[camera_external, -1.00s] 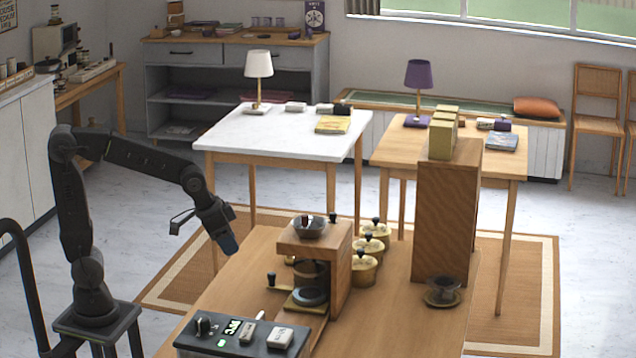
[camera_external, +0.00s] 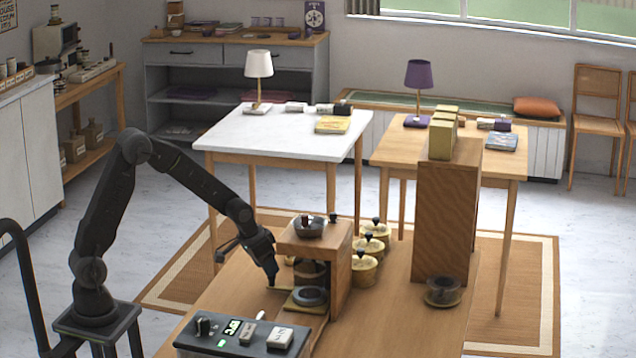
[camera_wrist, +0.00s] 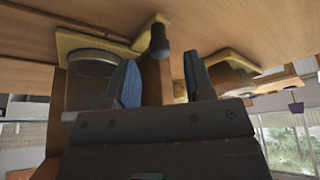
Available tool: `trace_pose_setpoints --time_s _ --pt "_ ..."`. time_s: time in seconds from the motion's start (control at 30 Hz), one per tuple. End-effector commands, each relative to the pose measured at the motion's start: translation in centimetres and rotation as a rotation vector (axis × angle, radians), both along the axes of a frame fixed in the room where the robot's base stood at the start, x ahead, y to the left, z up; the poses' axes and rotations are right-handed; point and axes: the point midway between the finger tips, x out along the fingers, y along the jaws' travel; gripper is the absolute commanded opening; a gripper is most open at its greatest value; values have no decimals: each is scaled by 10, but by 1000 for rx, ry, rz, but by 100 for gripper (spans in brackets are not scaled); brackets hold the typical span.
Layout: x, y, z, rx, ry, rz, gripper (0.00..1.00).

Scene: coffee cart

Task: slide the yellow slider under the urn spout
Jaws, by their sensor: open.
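The yellow slider (camera_external: 283,289) lies low at the front of a wooden housing (camera_external: 341,262) with a dark bowl on top. A round dark cup (camera_external: 311,295) sits at the foot of the housing. In the wrist view, yellow plate (camera_wrist: 68,42) shows beside a round metal cup (camera_wrist: 92,62). A dark knob (camera_wrist: 158,38) shows between and beyond my fingertips; I cannot tell whether they touch it. My gripper (camera_external: 272,278) is open, pointing down at the left of the housing, and hides the knob in the external view. I cannot make out the spout clearly.
A dark control panel (camera_external: 245,336) stands at the cart's near edge. Several brass canisters (camera_external: 364,270) stand right of the housing. A tall wooden block (camera_external: 446,220) and a small dark cup (camera_external: 443,291) are farther right. Bare cart top (camera_external: 390,325) lies between.

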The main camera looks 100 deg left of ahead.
Motion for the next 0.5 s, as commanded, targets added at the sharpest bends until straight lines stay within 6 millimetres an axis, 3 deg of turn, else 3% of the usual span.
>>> trace_pose_setpoints --time_s 0.2,0.5 --pt "8 8 -29 -1 1 0 48" --pt "11 11 -38 1 -1 0 48"
